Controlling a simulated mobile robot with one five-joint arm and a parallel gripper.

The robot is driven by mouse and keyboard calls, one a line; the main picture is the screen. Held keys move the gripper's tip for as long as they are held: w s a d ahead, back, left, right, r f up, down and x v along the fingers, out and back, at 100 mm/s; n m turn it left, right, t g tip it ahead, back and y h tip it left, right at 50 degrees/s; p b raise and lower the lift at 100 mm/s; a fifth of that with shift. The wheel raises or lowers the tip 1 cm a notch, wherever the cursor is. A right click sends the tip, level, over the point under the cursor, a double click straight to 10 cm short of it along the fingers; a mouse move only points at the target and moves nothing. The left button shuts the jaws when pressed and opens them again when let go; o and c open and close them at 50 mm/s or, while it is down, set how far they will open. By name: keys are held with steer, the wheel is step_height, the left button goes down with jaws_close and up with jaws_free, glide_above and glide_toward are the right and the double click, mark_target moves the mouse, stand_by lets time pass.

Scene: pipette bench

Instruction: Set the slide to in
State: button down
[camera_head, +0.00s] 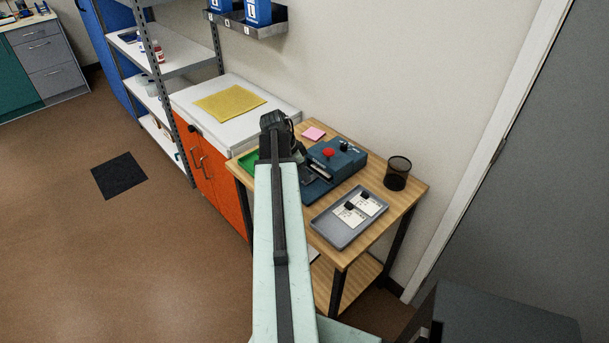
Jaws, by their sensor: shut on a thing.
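A blue bench device (342,160) with a red button and a black knob stands on the wooden table. Its grey slide (308,176) shows at the device's left front side, partly hidden behind my arm. My gripper (299,158) is at the left end of the device, right at the slide. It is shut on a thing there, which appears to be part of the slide. The fingertips are small, dark and mostly hidden by my own arm, so the exact contact and the slide's position are hard to tell.
A grey tray (326,231) with white cards and black pieces lies in front of the device. A black mesh cup (397,173) stands to its right. A pink note pad (313,134) lies behind. A green tray (247,162) is partly hidden at left. An orange cabinet (215,180) adjoins the table.

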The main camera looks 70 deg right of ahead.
steer(key=c, duration=1.2)
jaws_free()
steer(key=shift+s+d, duration=0.25)
steer(key=shift+d, duration=0.1)
steer(key=shift+c, duration=0.2)
steer(key=shift+w+a, duration=0.1)
steer(key=shift+r, duration=0.1)
steer(key=p+v, duration=0.7)
steer(key=shift+a+r, duration=0.15)
steer(key=shift+r, duration=0.1)
steer(key=shift+w, duration=0.15)
